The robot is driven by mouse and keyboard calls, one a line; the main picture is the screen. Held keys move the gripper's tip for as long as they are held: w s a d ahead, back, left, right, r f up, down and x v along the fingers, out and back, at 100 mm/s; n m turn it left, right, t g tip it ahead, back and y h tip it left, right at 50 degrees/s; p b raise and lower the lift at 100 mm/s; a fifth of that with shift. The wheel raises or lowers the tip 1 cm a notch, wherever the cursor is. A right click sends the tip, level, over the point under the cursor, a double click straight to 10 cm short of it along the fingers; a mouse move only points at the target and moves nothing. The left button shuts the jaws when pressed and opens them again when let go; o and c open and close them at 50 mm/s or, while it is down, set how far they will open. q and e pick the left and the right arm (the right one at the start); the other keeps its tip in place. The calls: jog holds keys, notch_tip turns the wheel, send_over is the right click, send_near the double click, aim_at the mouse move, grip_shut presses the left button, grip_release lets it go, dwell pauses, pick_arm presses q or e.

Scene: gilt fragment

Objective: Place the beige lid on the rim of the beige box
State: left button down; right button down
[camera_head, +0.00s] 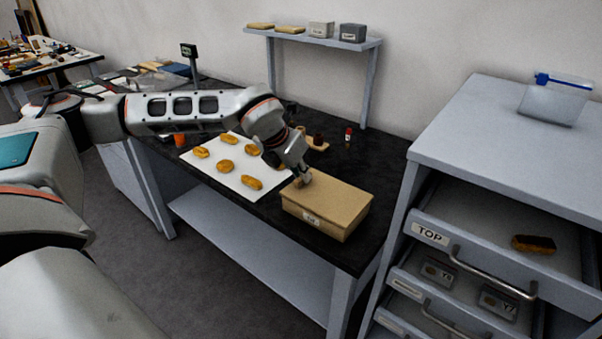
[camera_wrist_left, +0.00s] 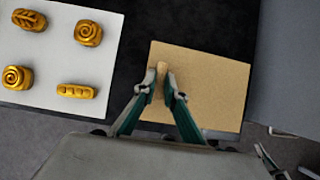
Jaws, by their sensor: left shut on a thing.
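The beige box (camera_head: 312,219) stands on the dark table near its front right corner, with a label on its front. The beige lid (camera_head: 335,195) lies over the box top, looks level and lined up with it, and hides the inside. A tiny gap at the rim cannot be told. My left gripper (camera_head: 302,181) reaches down over the lid's left part. In the left wrist view, its fingers (camera_wrist_left: 164,88) are shut on a small beige grip on the lid (camera_wrist_left: 215,90).
A white sheet (camera_head: 216,175) with several golden pastries lies left of the box. A grey drawer cabinet (camera_head: 470,130) with an open top drawer stands to the right. A small red-capped bottle (camera_head: 348,135) stands behind the box. A shelf (camera_head: 320,38) holds boxes at the back.

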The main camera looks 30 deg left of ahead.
pick_arm(q)
jog(key=c, duration=2.1)
grip_release()
jog(key=v, duration=1.2)
